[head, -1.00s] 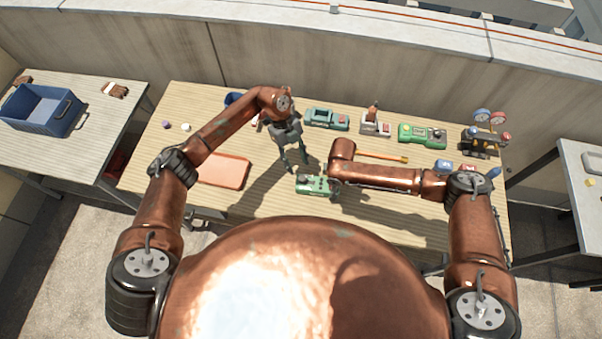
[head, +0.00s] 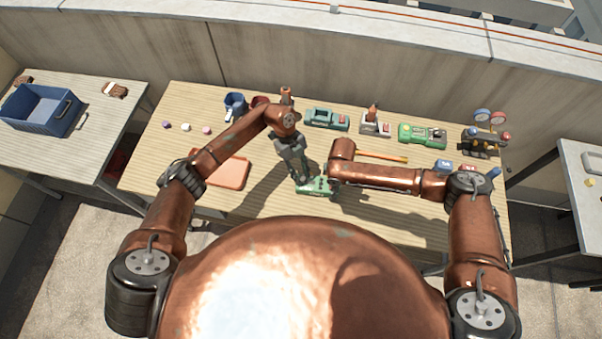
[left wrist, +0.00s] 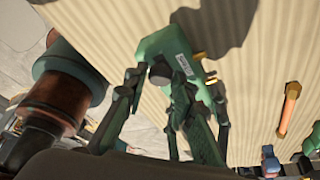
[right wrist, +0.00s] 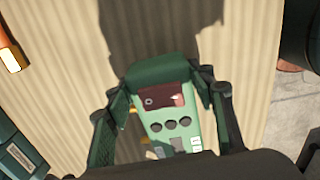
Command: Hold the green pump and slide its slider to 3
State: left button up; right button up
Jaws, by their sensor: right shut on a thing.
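The green pump (head: 316,187) lies on the wooden table near its front edge. In the right wrist view the pump (right wrist: 163,106) shows a dark red screen, round buttons and a pale label, and my right gripper (right wrist: 164,82) is shut on its sides. My right gripper is mostly hidden under its arm in the head view. My left gripper (head: 303,182) is down at the pump's left end. In the left wrist view its fingers (left wrist: 158,76) stand apart around a dark knob on the pump (left wrist: 163,48); contact is unclear. The slider's reading cannot be made out.
A yellow-handled tool (head: 382,157) lies behind my right forearm. A teal device (head: 326,118), a green-yellow device (head: 422,135) and a gauge set (head: 484,139) stand along the back. An orange tray (head: 232,172) and a blue mug (head: 235,103) are on the left.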

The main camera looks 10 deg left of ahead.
pick_arm(q)
grip_shut()
jog(key=shift+d, duration=1.95)
jog(key=shift+o, duration=2.3)
grip_release()
jog(key=shift+a, duration=0.1)
jog(key=v, duration=1.2)
pick_arm(e)
jog(key=o, duration=1.8)
